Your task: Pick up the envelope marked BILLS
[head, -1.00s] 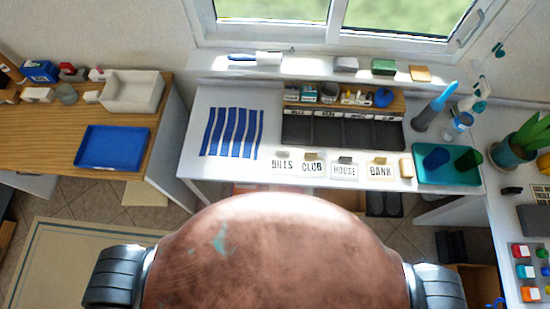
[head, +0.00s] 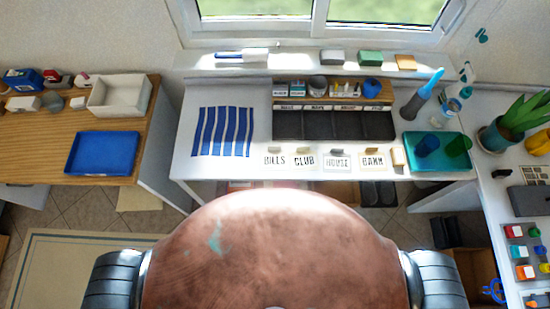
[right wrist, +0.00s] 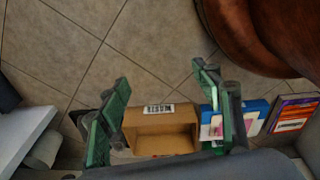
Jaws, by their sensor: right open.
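The envelope marked BILLS (head: 274,158) lies at the front edge of the white table in the head view. It is the leftmost in a row with the CLUB envelope (head: 304,160), the HOUSE envelope (head: 337,162) and the BANK envelope (head: 373,161). My right gripper (right wrist: 160,112) shows in the right wrist view with its green fingers wide apart. It is empty and hangs over the tiled floor, away from the envelopes. My left gripper is in neither view.
A dark compartment tray (head: 334,126) stands behind the envelopes, and a blue striped cloth (head: 224,131) lies left of them. A teal tray (head: 437,152) sits at the table's right. An open cardboard box (right wrist: 160,133) is on the floor below my right gripper.

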